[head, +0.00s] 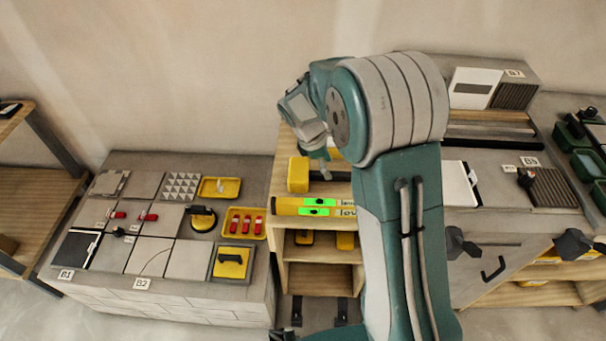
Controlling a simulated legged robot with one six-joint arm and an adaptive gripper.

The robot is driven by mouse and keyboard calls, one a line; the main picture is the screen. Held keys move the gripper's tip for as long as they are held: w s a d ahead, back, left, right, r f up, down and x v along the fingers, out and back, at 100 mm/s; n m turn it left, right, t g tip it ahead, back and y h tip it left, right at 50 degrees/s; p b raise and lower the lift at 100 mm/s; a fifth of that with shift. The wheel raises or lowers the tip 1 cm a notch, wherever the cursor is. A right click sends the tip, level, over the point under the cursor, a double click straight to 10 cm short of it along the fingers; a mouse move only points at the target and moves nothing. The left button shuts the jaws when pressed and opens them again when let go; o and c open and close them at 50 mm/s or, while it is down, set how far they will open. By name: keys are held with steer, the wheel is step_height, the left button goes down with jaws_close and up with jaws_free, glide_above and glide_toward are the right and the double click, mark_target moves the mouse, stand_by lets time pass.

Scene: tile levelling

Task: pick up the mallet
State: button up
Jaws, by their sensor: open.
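The mallet lies on top of the wooden shelf unit (279,189). Its yellow block head (298,175) is at the left, and its dark handle (330,176) runs right until my arm hides it. My gripper (322,160) is in front of the wall side of the unit in the picture, just above the handle and right of the head. It is open and seems empty. The small view does not show whether the fingers touch the mallet.
Yellow-green levels (300,207) lie along the unit's front edge, just below the mallet. A tiled bench (190,315) stands left with tiles, a suction cup (203,218) and yellow trays (220,187). Another grey bench (480,225) stands right, partly behind my arm.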

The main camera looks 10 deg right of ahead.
steer(key=x, duration=0.3)
steer(key=shift+s+a, duration=0.1)
steer(key=shift+a+f, duration=0.2)
steer(key=shift+a, duration=0.5)
steer(key=shift+d, duration=0.1)
steer(key=c, duration=0.6)
steer(key=shift+d, duration=0.25)
jaws_close()
steer(key=shift+d, duration=0.25)
steer(key=shift+a, duration=0.15)
